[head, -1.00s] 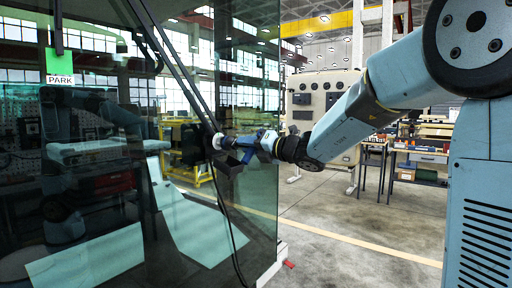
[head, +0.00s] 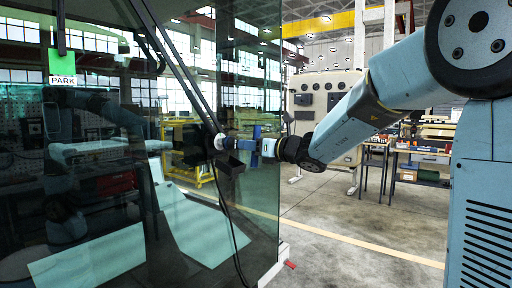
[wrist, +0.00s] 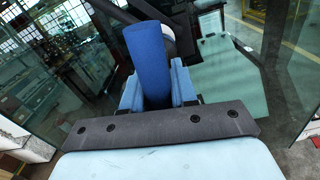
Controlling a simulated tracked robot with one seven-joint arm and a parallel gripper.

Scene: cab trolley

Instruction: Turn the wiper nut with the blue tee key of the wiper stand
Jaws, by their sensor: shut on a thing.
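My gripper (head: 262,145) is shut on the blue tee key (head: 257,132) in front of the windscreen. In the wrist view the key's blue handle (wrist: 147,55) stands between my fingers (wrist: 155,92). The key points left at the wiper pivot (head: 220,142) at the lower end of the dark wiper arm (head: 180,62). A pale round part (wrist: 168,40) shows just behind the handle. The wiper nut cannot be made out, and I cannot tell whether the key sits fully on it.
The glass cab panel (head: 250,200) fills the left side. A green PARK sign (head: 62,64) hangs at its upper left. A small dark box (head: 230,166) sits just below the key. A dark cable (head: 228,230) hangs down the glass.

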